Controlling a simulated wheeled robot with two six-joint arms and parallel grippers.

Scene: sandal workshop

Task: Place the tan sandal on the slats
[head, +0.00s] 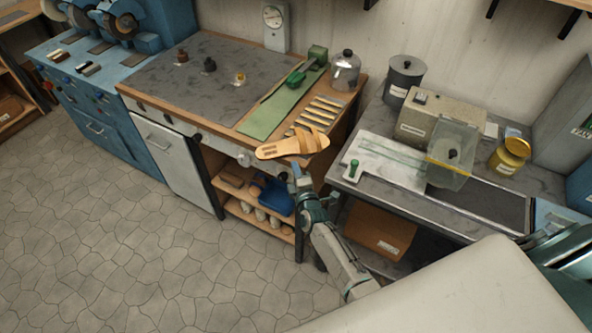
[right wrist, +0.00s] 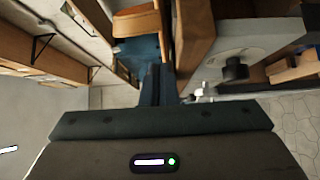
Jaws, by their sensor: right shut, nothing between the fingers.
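The tan sandal (head: 285,148) lies at the front right of the wooden bench, by the near ends of the pale wooden slats (head: 322,108). Its toe points left, its straps are at the right end, and it appears to overhang the bench's front edge. Whether it rests fully on the slats is unclear. My right gripper (head: 296,170) is just below the sandal at the bench front, shut and empty. Its closed fingers also show in the right wrist view (right wrist: 158,84), beside the bench front. My left gripper is not in view.
The shelf below holds a blue bin (head: 277,200). A grey table (head: 370,185) with a boxy machine (head: 440,117) stands right. The floor (head: 130,240) at left is clear.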

